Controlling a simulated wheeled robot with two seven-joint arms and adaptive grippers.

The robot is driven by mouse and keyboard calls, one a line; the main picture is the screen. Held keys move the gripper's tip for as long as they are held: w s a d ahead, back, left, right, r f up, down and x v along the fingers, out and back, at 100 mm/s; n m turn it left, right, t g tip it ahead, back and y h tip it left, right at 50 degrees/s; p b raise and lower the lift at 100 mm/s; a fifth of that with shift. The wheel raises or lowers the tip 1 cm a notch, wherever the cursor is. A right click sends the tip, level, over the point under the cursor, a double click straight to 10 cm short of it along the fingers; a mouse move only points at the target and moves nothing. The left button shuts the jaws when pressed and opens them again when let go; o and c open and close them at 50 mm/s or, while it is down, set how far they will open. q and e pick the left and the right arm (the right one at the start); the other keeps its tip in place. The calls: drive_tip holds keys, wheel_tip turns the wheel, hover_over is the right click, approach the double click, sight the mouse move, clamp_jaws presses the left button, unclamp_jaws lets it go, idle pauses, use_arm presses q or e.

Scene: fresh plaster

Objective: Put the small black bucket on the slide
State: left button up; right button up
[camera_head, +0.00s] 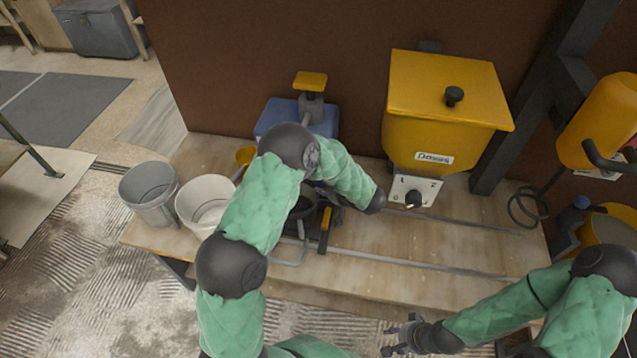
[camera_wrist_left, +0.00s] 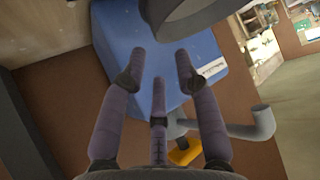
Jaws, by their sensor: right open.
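The small black bucket (camera_head: 303,204) stands on the wooden table, partly hidden behind my left arm. In the left wrist view a dark round rim (camera_wrist_left: 190,22), probably the bucket's, shows at the top edge. My left gripper (camera_wrist_left: 160,72) has its fingers spread with nothing between them, below that rim in the picture. In the head view it is mostly hidden by my wrist, close to the bucket's right side. The slide looks to be the thin metal rails (camera_head: 410,263) running right along the table under the yellow hopper. My right gripper (camera_head: 403,334) is open and empty by the table's front edge.
A grey bucket (camera_head: 150,196) and a white bucket (camera_head: 205,199) stand at the table's left end. A yellow hopper (camera_head: 440,135) with a dial stands behind the rails. A blue machine (camera_head: 275,114) is behind my left arm. A yellow-handled tool (camera_head: 325,230) lies near the bucket.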

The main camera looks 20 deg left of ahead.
use_arm(q)
drive_tip(key=p+v, duration=0.1)
drive_tip(key=v, duration=0.3)
drive_tip(key=s+d+f+m+h, duration=0.2)
drive_tip(key=s+d+f+h, duration=0.1)
drive_tip(key=s+f, duration=0.1)
drive_tip(key=s+d+f+m+h, duration=0.2)
drive_tip(key=s+d+f+h, duration=0.1)
drive_tip(key=s+f, duration=0.2)
drive_tip(key=s+d+f+m+h, duration=0.2)
drive_tip(key=s+f+m+h, duration=0.1)
drive_tip(key=s+f, duration=0.2)
drive_tip(key=shift+d+f+h, duration=0.2)
drive_tip(key=shift+f, duration=0.45)
drive_tip(key=shift+d+f+h, duration=0.2)
drive_tip(key=shift+f, duration=0.5)
drive_tip(key=s+d+m+g+h, duration=0.2)
drive_tip(key=s+d+g+h, duration=0.1)
drive_tip(key=s, duration=1.1)
drive_tip(key=shift+d+f+g, duration=0.5)
drive_tip(key=shift+d+g, duration=0.2)
drive_tip(key=shift+d, duration=0.15)
